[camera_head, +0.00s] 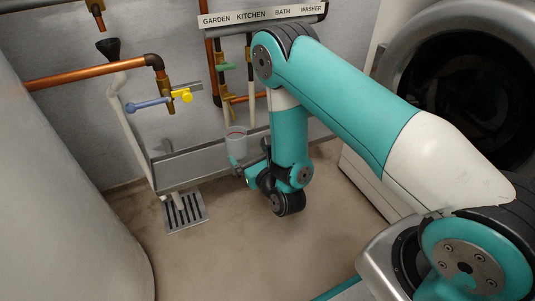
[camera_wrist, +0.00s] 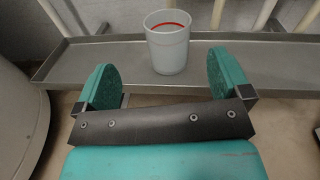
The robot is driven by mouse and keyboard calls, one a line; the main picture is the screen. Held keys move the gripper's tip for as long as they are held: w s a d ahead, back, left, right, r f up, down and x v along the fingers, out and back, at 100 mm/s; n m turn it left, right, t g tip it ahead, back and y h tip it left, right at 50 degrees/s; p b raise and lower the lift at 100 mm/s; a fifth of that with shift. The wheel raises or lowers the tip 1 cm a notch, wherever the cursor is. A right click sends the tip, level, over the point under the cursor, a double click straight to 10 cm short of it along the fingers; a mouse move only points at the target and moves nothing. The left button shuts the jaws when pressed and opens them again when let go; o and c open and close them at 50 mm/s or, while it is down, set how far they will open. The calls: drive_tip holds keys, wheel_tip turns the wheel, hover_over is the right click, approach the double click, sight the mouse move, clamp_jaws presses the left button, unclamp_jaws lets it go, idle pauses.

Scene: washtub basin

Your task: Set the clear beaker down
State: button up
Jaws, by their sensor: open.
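The clear beaker (camera_wrist: 168,50) stands upright on the grey metal tray (camera_wrist: 265,68) in the wrist view. It is a pale translucent cup with a red line near its rim. My gripper (camera_wrist: 164,82) is open, with one teal finger pad to the left of the beaker and one to the right, and gaps on both sides. The beaker sits beyond or just at the fingertips; I cannot tell the exact depth. In the head view the beaker (camera_head: 236,142) shows at the tray (camera_head: 185,170), just left of my gripper (camera_head: 238,170), which is partly hidden by my arm.
A floor drain (camera_head: 186,212) lies below the tray. Copper pipes with a yellow valve handle (camera_head: 181,95) and a blue lever (camera_head: 147,104) are on the wall. A large pale tank (camera_head: 60,200) stands at left and a washer (camera_head: 470,80) at right. The floor between is clear.

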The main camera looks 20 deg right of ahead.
drive_tip(key=s+a+r+n+g+y, duration=0.2)
drive_tip(key=a+r+n+g+y, duration=0.5)
drive_tip(key=r+n, duration=0.9)
drive_tip(key=s+d+r+n+g+h, duration=0.1)
drive_tip(key=s+r+n+g, duration=0.2)
drive_tip(key=s+n, duration=0.5)
drive_tip(key=s+r+n+g+h, duration=0.2)
drive_tip(key=s+r+n+g, duration=0.1)
drive_tip(key=s+n, duration=0.5)
drive_tip(key=s+d+r+n+g+h, duration=0.1)
drive_tip(key=s+r+n+g, duration=0.2)
drive_tip(key=s+n, duration=0.5)
drive_tip(key=shift+s+d+r+n+g+h, duration=0.35)
drive_tip(key=shift+s+g, duration=0.35)
drive_tip(key=shift+s, duration=0.3)
